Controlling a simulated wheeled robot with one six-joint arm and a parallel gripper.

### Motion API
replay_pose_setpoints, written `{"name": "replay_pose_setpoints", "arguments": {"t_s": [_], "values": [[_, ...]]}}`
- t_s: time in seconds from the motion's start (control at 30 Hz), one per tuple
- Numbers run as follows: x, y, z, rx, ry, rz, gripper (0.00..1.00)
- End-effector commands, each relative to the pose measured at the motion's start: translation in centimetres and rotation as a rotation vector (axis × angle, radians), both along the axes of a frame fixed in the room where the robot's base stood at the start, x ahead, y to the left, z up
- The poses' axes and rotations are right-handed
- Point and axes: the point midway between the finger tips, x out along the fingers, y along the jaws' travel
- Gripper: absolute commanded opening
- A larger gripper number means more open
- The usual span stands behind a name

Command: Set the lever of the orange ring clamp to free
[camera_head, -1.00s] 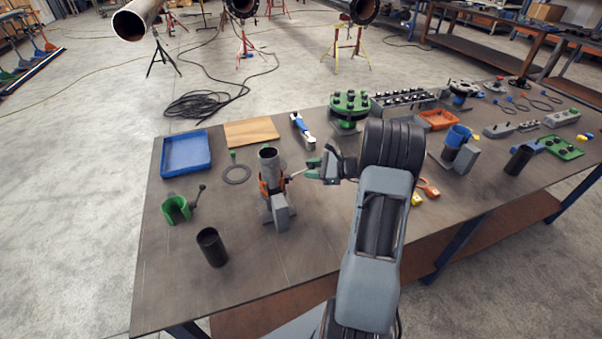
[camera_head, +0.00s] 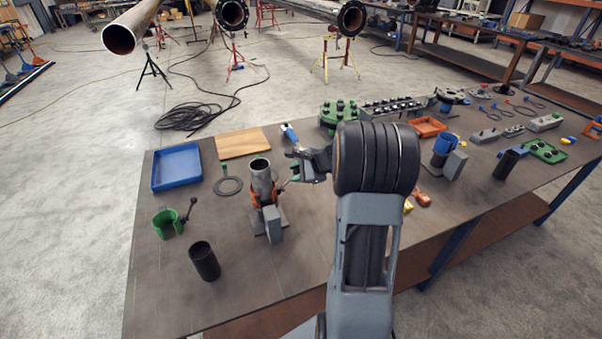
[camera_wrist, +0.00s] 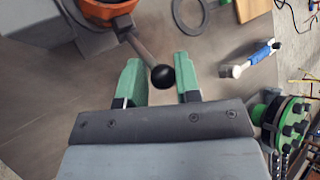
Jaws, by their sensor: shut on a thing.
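The orange ring clamp (camera_head: 254,199) sits around a grey upright pipe (camera_head: 262,178) on a stand at the left of the table. In the wrist view the clamp (camera_wrist: 108,8) is at the top edge, and its lever (camera_wrist: 140,47) runs down to a black ball knob (camera_wrist: 162,77). My gripper (camera_wrist: 161,76) is shut on the knob, with a green-padded finger on each side. In the head view my gripper (camera_head: 293,172) is just right of the pipe, and the lever is mostly hidden there.
A green clamp (camera_head: 168,223) and a black tube (camera_head: 204,261) stand left of the pipe stand. A blue tray (camera_head: 177,167), a flat dark ring (camera_head: 228,186) and a blue-handled tool (camera_head: 290,134) lie behind. The front table surface is largely clear.

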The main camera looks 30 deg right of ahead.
Motion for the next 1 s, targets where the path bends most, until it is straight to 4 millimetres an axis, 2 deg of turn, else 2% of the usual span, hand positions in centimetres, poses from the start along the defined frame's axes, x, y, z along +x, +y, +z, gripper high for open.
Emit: {"name": "replay_pose_setpoints", "arguments": {"t_s": [0.47, 0.5, 0.7, 1.0], "values": [[-0.06, 0.24, -0.28, -0.006, 0.007, 0.004, 0.0], [-0.07, 0.25, -0.28, -0.006, 0.007, 0.004, 0.35], [-0.08, 0.09, -0.17, -0.007, 0.006, 0.0, 0.52], [-0.34, -0.18, 0.22, -0.009, 0.003, -0.001, 0.52]]}}
